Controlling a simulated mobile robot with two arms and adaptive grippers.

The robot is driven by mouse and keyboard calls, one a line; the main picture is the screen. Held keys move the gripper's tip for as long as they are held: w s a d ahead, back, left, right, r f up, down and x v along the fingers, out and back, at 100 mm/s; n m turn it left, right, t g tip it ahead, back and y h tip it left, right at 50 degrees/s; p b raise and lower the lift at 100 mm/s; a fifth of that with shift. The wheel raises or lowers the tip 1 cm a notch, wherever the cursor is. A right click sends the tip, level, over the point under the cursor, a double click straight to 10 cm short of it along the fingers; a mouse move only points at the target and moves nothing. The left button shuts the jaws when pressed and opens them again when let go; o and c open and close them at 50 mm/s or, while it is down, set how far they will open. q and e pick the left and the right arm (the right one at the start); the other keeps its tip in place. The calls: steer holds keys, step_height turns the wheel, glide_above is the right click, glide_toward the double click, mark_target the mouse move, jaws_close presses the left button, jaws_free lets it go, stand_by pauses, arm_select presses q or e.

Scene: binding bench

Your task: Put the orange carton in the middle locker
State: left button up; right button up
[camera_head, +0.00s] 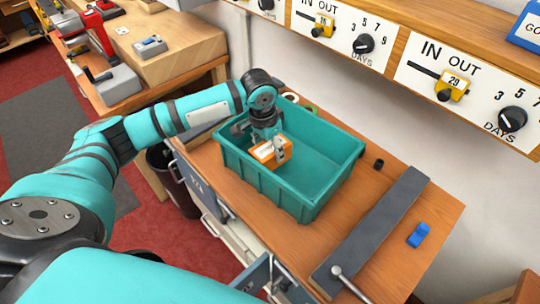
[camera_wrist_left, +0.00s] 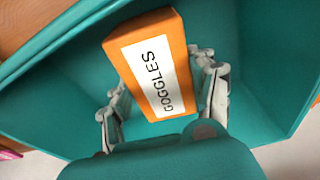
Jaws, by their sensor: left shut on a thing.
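The orange carton (camera_head: 265,154) is a small box with a white label. In the left wrist view the label on the carton (camera_wrist_left: 150,40) reads GOGGLES. My left gripper (camera_head: 272,150) is shut on the carton, with one finger on each side of it, and in the left wrist view the gripper (camera_wrist_left: 160,95) shows both fingers against it. The carton is within the walls of a green crate (camera_head: 260,185); I cannot tell whether it touches the crate floor. My right gripper is not in view. I cannot make out the middle locker.
The crate stands on a wooden bench (camera_head: 385,258) with drawers below. A dark metal bar (camera_head: 370,235), a blue object (camera_head: 418,235) and a small black cylinder (camera_head: 379,163) lie to its right. A wall shelf with IN/OUT dial panels (camera_head: 470,90) runs behind.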

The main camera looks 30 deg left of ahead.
arm_select(q)
step_height(320, 180, down, 4)
steer(key=shift+s+r+p, duration=0.1)
steer(key=shift+r+p, duration=0.15)
steer(key=shift+p, duration=0.9)
steer(key=shift+f, duration=0.4)
steer(key=shift+f, duration=0.1)
steer(key=o, duration=1.4)
steer(key=shift+f, duration=0.1)
steer(key=shift+c, duration=0.2)
